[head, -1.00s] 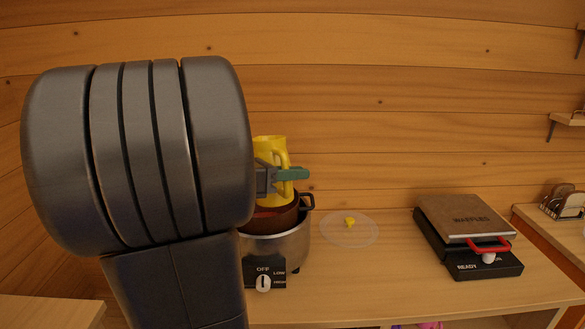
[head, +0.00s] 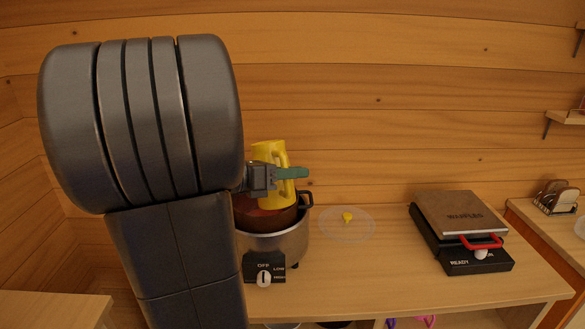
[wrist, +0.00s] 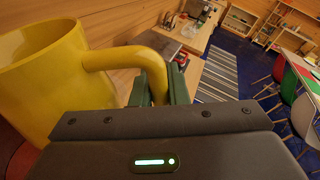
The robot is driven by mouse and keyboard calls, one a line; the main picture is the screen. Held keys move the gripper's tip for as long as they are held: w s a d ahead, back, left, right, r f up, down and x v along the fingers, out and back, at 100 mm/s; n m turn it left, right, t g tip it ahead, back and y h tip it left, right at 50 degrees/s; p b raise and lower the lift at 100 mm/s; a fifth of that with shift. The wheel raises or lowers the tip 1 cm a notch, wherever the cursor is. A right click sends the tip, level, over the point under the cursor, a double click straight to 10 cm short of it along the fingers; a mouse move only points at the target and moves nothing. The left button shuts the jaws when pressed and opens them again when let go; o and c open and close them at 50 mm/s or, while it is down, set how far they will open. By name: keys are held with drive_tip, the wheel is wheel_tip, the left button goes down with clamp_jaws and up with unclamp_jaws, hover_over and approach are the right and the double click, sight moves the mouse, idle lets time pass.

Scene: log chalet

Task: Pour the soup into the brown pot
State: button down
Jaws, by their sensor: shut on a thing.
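A yellow jug (head: 268,160) is held above the brown pot (head: 286,216), tilted slightly with its mouth toward the upper left. My gripper (head: 290,173) is shut on the jug's handle. In the wrist view the handle passes between the green fingers of my gripper (wrist: 160,85), and the jug (wrist: 45,85) fills the left side. The pot sits in a silver cooker (head: 285,244) with a black dial panel. My arm hides its left side.
A clear lid (head: 362,229) with a yellow knob lies on the counter (head: 390,272) right of the cooker. A waffle maker (head: 462,228) with a red handle stands farther right. A toast rack (head: 555,197) is at the far right. The log wall is close behind.

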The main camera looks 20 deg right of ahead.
drive_tip(key=shift+r+n+p, duration=0.4)
drive_tip(key=shift+r+p, duration=0.15)
drive_tip(key=shift+p, duration=0.85)
drive_tip(key=shift+w+r+n+g+p, duration=0.2)
drive_tip(key=shift+n+p, duration=0.3)
drive_tip(key=shift+p, duration=0.9)
drive_tip(key=shift+s+r+n+g+p, duration=0.1)
drive_tip(key=shift+r+n+p, duration=0.3)
drive_tip(key=shift+p, duration=0.95)
drive_tip(key=shift+f+n, duration=0.15)
drive_tip(key=shift+n, duration=0.15)
drive_tip(key=w+n, duration=0.1)
drive_tip(key=n, duration=0.2)
drive_tip(key=shift+w+a+g+h, duration=0.15)
drive_tip(key=shift+w+g+h, duration=0.15)
drive_tip(key=shift+w+h, duration=0.1)
drive_tip(key=shift+w+f+n, duration=0.2)
drive_tip(key=shift+w+n, duration=0.5)
drive_tip(key=shift+n, duration=0.3)
drive_tip(key=shift+w+a+f+n+g+h, duration=0.1)
drive_tip(key=shift+w+f+n+h, duration=0.05)
drive_tip(key=shift+w+n, duration=0.7)
drive_tip(key=shift+w+a+f+n+g+h, duration=0.1)
drive_tip(key=shift+w+a+f+n+h, duration=0.1)
drive_tip(key=shift+w+n, duration=0.6)
drive_tip(key=shift+w+a+f+n+g+h, duration=0.1)
drive_tip(key=shift+w+f+n+h, duration=0.05)
drive_tip(key=shift+w+n, duration=0.7)
